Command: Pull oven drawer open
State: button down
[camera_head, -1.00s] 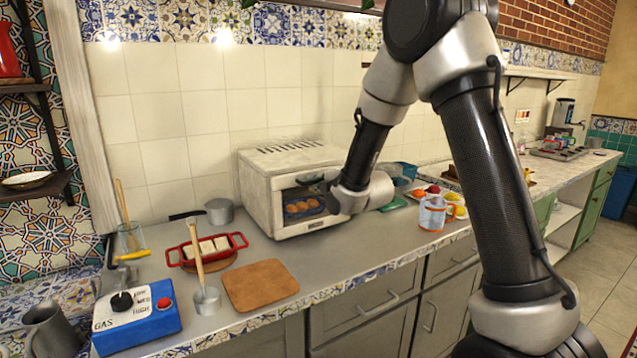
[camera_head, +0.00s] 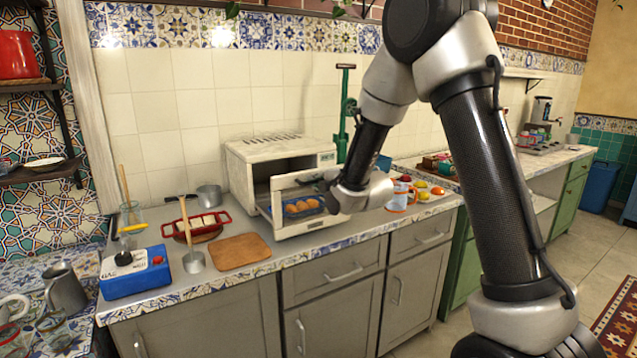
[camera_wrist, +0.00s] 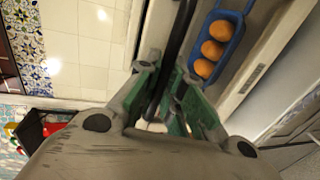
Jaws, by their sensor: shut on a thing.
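The white toaster oven (camera_head: 243,185) stands on the counter by the tiled wall. Its drawer front (camera_head: 300,225), a pale frame with a window, stands out from the oven body, so the drawer is partly open. A blue tray with several brown buns (camera_head: 302,207) shows behind the window and also in the wrist view (camera_wrist: 215,45). My gripper (camera_head: 324,184) is at the upper right of the drawer front. In the wrist view, its green-padded fingers (camera_wrist: 180,105) are closed around a dark bar (camera_wrist: 177,50), seemingly the drawer handle. The exact contact is partly hidden.
Left of the oven are a red dish (camera_head: 222,217), a wooden board (camera_head: 240,251), a ladle (camera_head: 193,262) and a blue gas control box (camera_head: 135,274). A green stand (camera_head: 344,115) rises behind the oven. Fruit and an orange-white mug (camera_head: 399,197) sit to the right.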

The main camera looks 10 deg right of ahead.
jog(key=c, duration=1.5)
grip_release()
jog(key=v, duration=0.7)
jog(key=shift+s, duration=0.25)
